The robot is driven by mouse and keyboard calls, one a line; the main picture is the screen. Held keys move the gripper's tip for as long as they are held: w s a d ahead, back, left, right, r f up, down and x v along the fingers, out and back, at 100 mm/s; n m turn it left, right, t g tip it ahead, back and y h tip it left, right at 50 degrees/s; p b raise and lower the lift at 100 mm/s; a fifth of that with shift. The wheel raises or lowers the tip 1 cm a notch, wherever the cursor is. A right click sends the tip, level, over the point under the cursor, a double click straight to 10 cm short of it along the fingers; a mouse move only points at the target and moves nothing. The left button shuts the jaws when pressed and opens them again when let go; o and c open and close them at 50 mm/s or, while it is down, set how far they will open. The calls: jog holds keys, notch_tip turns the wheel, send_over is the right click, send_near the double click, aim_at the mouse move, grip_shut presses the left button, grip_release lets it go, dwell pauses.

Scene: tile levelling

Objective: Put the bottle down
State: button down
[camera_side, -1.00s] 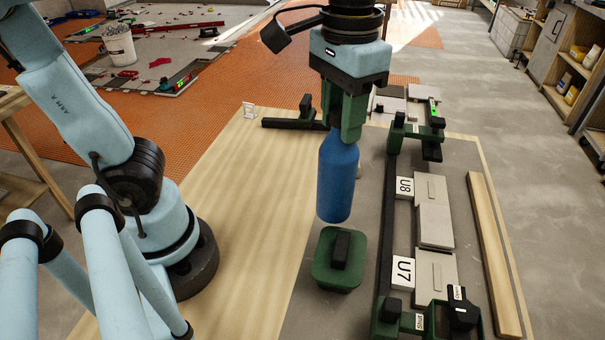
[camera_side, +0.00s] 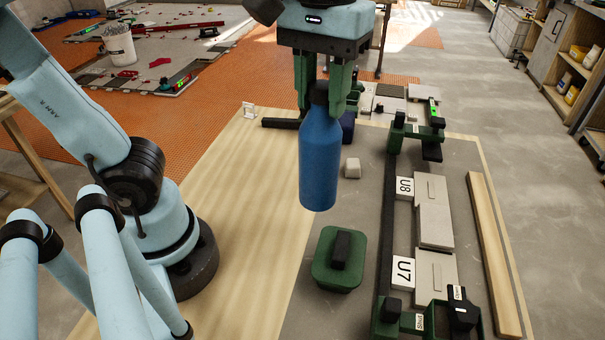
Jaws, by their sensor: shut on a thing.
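The blue bottle (camera_side: 319,165) with a dark cap hangs upright in my gripper (camera_side: 322,97). The green fingers are shut around its cap and neck. The bottle's base appears above the work surface, behind the green block with a black handle (camera_side: 325,273) as seen in the side view. How high the base is cannot be judged exactly. The bottle hides part of the board behind it.
A small pale block (camera_side: 352,168) and a dark blue object (camera_side: 348,127) stand behind the bottle. A black rail (camera_side: 385,235) with tiles marked U8 (camera_side: 404,188) and U7 (camera_side: 402,272) runs on the right.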

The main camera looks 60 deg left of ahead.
jog(key=s+a+n, duration=0.2)
jog(key=a+n, duration=1)
jog(key=a+f, duration=1.1)
jog(key=shift+s, duration=0.1)
jog(key=c, duration=0.7)
grip_release()
jog(key=shift+f, duration=0.1)
jog(key=shift+c, duration=0.2)
